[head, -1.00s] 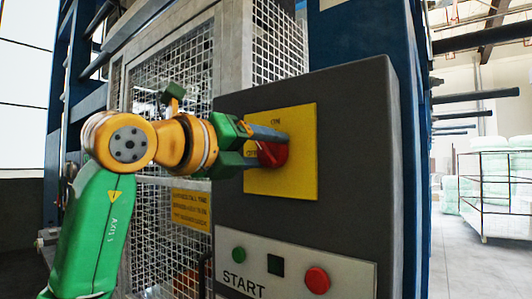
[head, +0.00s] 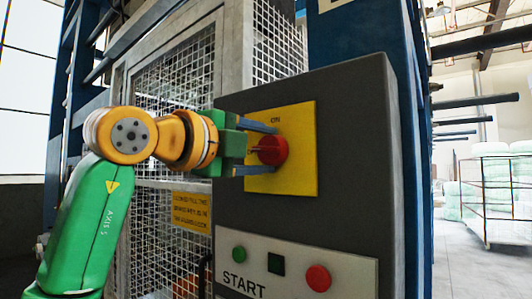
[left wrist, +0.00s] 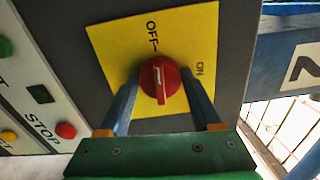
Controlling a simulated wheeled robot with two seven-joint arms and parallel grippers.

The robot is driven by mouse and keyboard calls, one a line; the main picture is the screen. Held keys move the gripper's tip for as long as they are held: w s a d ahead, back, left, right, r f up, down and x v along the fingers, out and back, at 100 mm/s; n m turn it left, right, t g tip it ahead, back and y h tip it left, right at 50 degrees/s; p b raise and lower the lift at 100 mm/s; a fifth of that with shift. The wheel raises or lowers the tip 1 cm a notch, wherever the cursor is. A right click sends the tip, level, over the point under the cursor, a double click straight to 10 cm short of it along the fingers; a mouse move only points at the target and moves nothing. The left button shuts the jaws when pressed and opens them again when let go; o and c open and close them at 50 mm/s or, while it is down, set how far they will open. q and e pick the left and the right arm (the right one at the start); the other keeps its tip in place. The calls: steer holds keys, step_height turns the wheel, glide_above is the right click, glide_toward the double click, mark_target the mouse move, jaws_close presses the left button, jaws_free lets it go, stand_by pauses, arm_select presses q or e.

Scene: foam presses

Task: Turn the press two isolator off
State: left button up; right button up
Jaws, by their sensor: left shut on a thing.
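The red isolator knob (head: 272,150) sits on a yellow plate (head: 305,180) on a dark grey control box. In the head view, ON is at the plate's top. In the left wrist view the knob (left wrist: 160,80) has its handle and white line in line with the OFF mark at the top; ON is to the right. My left gripper (head: 257,150) reaches in from the left, its fingers above and below the knob. In the left wrist view the gripper (left wrist: 163,90) is shut on the knob, one finger each side. My right gripper is not in view.
Below the plate are a green START button (head: 239,253), a dark square (head: 276,263) and a red button (head: 318,278). A mesh guard (head: 170,100) stands behind my left arm. A caged trolley (head: 492,190) stands far right, with clear floor in front.

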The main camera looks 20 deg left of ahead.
arm_select(q)
steer(key=shift+w+f+n, duration=0.1)
steer(key=shift+f+n, duration=0.15)
steer(key=shift+n, duration=0.25)
steer(key=o, duration=1.1)
steer(key=shift+o, duration=1.2)
steer(key=shift+s+a+r, duration=0.1)
steer(key=shift+s+a, duration=0.05)
steer(key=shift+s, duration=0.1)
steer(key=shift+s+a+r, duration=0.1)
steer(key=shift+s+a, duration=0.05)
steer(key=shift+s+a+b, duration=0.1)
steer(key=shift+s+b, duration=0.15)
steer(key=shift+b, duration=0.2)
steer(key=b+v, duration=0.2)
steer(key=v, duration=0.4)
steer(key=shift+s, duration=0.2)
